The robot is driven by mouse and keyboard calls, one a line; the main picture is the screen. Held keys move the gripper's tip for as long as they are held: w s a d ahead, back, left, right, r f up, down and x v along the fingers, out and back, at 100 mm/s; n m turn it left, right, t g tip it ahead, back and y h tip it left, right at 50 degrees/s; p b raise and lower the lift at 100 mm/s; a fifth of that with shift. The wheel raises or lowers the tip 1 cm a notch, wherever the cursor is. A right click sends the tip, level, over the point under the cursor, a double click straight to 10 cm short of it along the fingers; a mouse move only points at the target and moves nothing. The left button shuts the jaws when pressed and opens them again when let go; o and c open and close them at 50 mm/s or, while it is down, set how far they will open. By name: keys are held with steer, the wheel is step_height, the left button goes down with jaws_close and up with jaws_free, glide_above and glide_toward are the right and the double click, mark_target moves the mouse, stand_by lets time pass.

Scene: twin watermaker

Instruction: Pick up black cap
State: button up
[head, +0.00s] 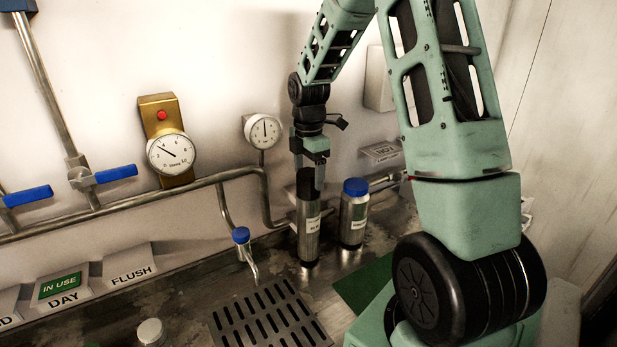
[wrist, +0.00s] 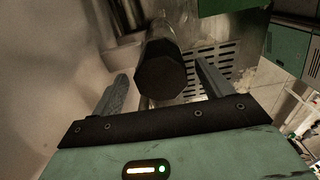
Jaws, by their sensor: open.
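The black cap (head: 305,184) sits on top of a silver cylindrical bottle (head: 308,230) that stands upright on the counter against the back wall. My gripper (head: 308,178) points down over this bottle, with its fingers around the cap's level. In the wrist view the black cap (wrist: 161,78) shows as a dark many-sided top between the two fingers of my gripper (wrist: 165,88). The fingers are apart, with gaps visible on both sides of the cap. Part of the cap is hidden by a finger in the head view.
A silver bottle with a blue cap (head: 354,212) stands close on the right. A blue-topped tap (head: 241,238) and slotted drain grate (head: 270,318) are to the left and front. Pipes and a gauge (head: 263,131) are on the wall behind. A green mat (head: 365,283) lies in front.

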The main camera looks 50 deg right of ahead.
mark_target(308, 172)
steer(key=shift+f+p, duration=0.35)
steer(key=shift+f, duration=1.2)
steer(key=c, duration=1)
step_height(308, 172, up, 10)
steer(key=b, duration=0.3)
